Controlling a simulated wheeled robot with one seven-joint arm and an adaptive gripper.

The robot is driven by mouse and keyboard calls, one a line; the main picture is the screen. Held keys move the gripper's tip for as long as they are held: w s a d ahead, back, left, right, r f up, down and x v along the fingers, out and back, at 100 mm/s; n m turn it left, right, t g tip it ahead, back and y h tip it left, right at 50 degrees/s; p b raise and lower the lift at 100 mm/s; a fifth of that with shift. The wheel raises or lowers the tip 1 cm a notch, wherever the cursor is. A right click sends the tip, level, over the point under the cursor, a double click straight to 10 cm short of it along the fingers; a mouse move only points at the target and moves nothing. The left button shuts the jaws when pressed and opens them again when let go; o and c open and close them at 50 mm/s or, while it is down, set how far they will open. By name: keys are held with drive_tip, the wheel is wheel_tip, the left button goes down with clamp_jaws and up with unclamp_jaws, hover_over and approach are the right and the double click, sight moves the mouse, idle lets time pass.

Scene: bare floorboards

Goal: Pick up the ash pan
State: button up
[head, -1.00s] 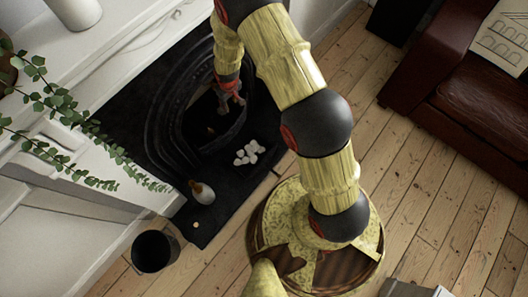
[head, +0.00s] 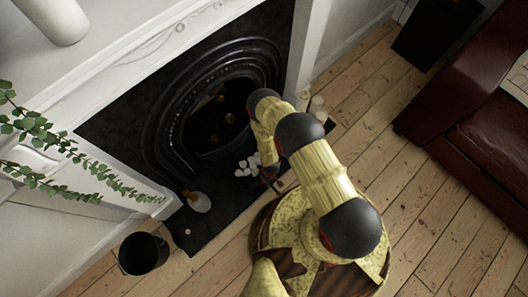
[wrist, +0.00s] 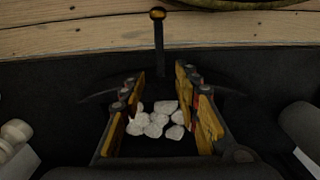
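The ash pan appears to be the dark, flat pan holding several white lumps. In the wrist view its straight dark handle (wrist: 158,45) with a brass-coloured end points up the picture, towards the floorboards. The white lumps (wrist: 156,120) show between my fingers, and also in the head view (head: 248,166). The pan's edges are hard to tell from the black hearth. My gripper (wrist: 160,78) is open, its two yellow-and-black fingers apart on either side of the lumps, with nothing held. In the head view my arm hides most of the gripper and part of the pan.
The pan is on the black hearth (head: 215,226) before an arched fireplace (head: 190,120). A white-and-brown bottle-like object (head: 198,202) and a black bucket (head: 143,253) are to the left. Pale candles (head: 318,108) stand right. A brown sofa (head: 480,140) is far right; floorboards between are clear.

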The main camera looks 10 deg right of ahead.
drive_tip(key=shift+s+d+f, duration=0.15)
drive_tip(key=shift+s+f, duration=0.05)
drive_tip(key=shift+f, duration=0.2)
drive_tip(key=shift+s+f+b, duration=0.1)
drive_tip(key=shift+f+b, duration=0.45)
drive_tip(key=shift+f, duration=0.4)
wheel_tip(320, 180, down, 6)
drive_tip(key=b, duration=0.2)
drive_tip(key=shift+r+b, duration=0.15)
drive_tip(key=shift+b, duration=0.15)
drive_tip(key=shift+c, duration=1)
clamp_jaws()
drive_tip(key=shift+r, duration=0.1)
